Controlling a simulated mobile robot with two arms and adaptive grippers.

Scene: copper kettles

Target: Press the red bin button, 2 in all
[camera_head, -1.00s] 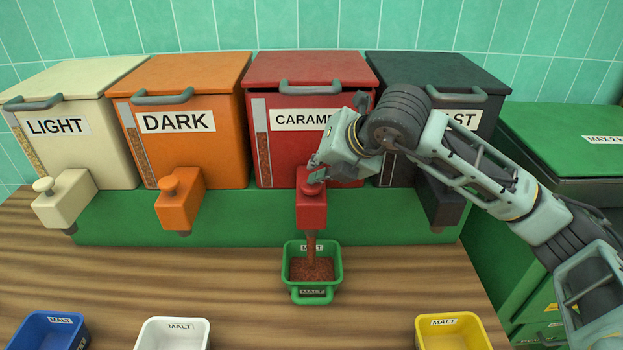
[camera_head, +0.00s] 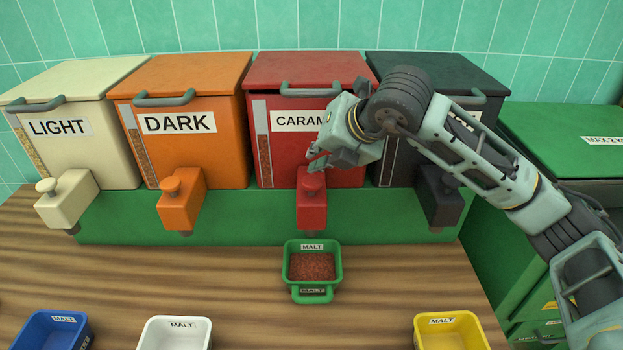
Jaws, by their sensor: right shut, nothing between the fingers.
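The red bin (camera_head: 312,72), labelled CARAM with the rest of the word hidden by my right gripper, stands at the back centre. Its red button (camera_head: 312,181) tops the dispenser box (camera_head: 311,213) on its front. My right gripper (camera_head: 312,160) is shut and empty, with its fingertips just above the button; they look apart from it. A green scoop-like tray (camera_head: 289,264) marked MALT sits on the table under the spout and holds reddish-brown grain (camera_head: 312,267). No grain falls from the spout. My left gripper is not in view.
A cream LIGHT bin (camera_head: 80,85), an orange DARK bin (camera_head: 180,75) and a black bin (camera_head: 440,70) flank the red bin. Blue (camera_head: 20,335), white (camera_head: 205,335) and yellow (camera_head: 421,335) MALT trays stand at the front. A green cabinet (camera_head: 565,140) is at right.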

